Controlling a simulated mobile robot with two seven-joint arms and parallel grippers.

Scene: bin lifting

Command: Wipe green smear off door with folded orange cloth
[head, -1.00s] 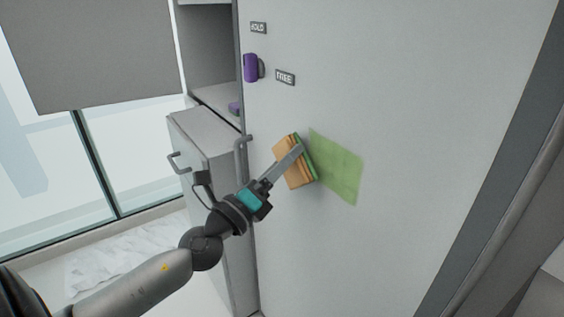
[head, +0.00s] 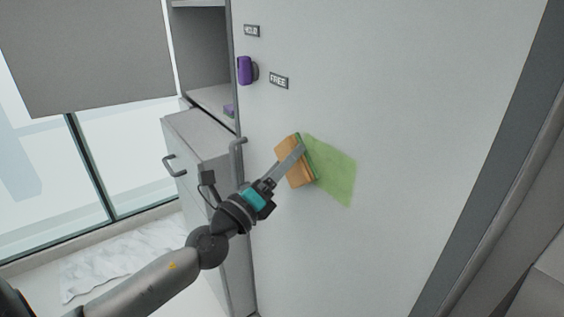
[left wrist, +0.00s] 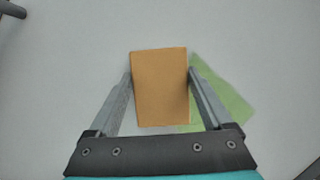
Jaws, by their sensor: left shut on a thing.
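The folded orange cloth (head: 291,165) is at the left edge of the green smear (head: 332,170) on the pale grey door (head: 420,90). My left gripper (head: 296,158) is shut on the cloth. In the left wrist view the cloth (left wrist: 160,88) sits between the two fingers (left wrist: 160,92), and part of the smear (left wrist: 222,90) shows to its right. The cloth hides the smear's left edge. I cannot tell whether the cloth presses on the door. My right gripper is not in view.
A purple object (head: 244,70) is on the door's upper left, near the labels HOLD (head: 252,31) and FREE (head: 279,81). A door handle (head: 237,157) is left of the cloth. A grey cabinet (head: 195,150) stands further left by the window.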

